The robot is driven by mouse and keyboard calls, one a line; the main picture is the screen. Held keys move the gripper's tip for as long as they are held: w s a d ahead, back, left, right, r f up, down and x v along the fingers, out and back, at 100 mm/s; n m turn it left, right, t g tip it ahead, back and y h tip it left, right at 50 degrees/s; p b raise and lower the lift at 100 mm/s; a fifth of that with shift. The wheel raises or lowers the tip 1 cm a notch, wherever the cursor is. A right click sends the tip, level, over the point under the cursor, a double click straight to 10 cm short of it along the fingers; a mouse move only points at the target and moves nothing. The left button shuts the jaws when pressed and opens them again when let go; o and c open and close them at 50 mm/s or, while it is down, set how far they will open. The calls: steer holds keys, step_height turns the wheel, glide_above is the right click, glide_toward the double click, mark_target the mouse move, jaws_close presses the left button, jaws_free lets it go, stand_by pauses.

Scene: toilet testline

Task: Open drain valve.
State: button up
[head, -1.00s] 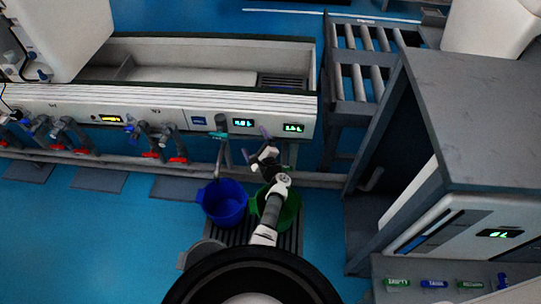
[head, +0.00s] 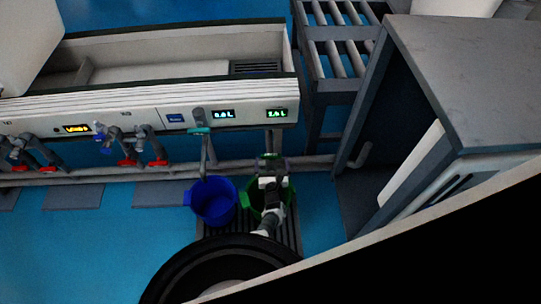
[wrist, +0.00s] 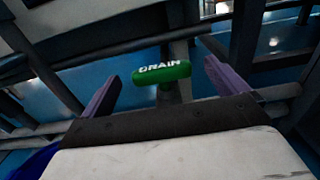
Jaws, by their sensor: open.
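The drain valve handle (wrist: 162,74) is a green bar marked "DRAIN" in the wrist view, fixed on a grey vertical pipe (wrist: 178,52). My gripper (wrist: 161,68) is open, with its two purple fingers on either side of the handle. The handle lies between and slightly beyond the fingertips, and I see no contact. In the head view my gripper (head: 270,162) is above the green bucket (head: 248,199), in front of the bench's right end. The drain handle cannot be made out there, as my gripper covers that spot.
A teal-handled valve (head: 200,131) stands left of my gripper, above a blue bucket (head: 213,201). The white bench (head: 150,113) with lit displays runs behind. A low pipe (head: 100,177) crosses below it. A grey cabinet (head: 480,90) stands right. Blue floor is open at left.

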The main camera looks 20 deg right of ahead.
steer(key=b+x, duration=0.2)
steer(key=x, duration=0.2)
steer(key=shift+w+f, duration=0.15)
steer(key=shift+w+d+b, duration=0.2)
steer(key=shift+w+b, duration=0.2)
steer(key=shift+w, duration=0.3)
steer(key=c, duration=1)
